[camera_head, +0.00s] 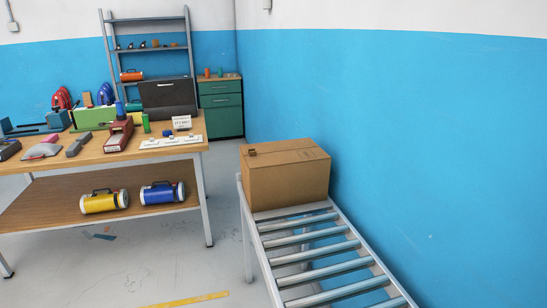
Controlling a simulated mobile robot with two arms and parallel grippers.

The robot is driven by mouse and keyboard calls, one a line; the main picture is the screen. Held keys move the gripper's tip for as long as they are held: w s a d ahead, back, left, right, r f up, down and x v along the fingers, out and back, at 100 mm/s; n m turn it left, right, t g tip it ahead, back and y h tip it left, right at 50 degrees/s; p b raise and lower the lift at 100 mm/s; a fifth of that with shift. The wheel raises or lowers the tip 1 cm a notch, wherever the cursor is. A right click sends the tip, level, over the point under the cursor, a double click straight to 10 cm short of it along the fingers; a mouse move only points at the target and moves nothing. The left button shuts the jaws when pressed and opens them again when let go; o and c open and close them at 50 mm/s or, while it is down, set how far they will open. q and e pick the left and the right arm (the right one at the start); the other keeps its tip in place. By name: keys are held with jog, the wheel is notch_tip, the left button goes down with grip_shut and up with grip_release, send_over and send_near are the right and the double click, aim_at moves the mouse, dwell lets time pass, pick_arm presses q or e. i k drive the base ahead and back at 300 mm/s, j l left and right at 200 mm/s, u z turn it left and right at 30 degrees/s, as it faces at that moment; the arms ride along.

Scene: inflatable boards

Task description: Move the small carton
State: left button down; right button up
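A brown cardboard carton (287,178) sits upright at the far end of a grey roller conveyor (247,207), close to the blue wall. Its top looks closed, with a small dark item or mark (252,153) near the top's left corner. No other carton shows, so I cannot compare its size. Neither of my grippers is in view.
A wooden workbench (190,146) with tools stands at the left, with a yellow lamp (103,202) and a blue lamp (162,193) on its lower shelf. A green cabinet (222,114) and grey rack (148,31) stand behind. Floor between bench and conveyor is clear.

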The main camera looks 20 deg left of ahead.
aim_at(276, 187)
jog(key=i+j+z, duration=0.25)
jog(key=j, duration=1.05)
jog(key=j+z, duration=0.3)
jog(key=j, duration=0.95)
jog(key=k, duration=0.05)
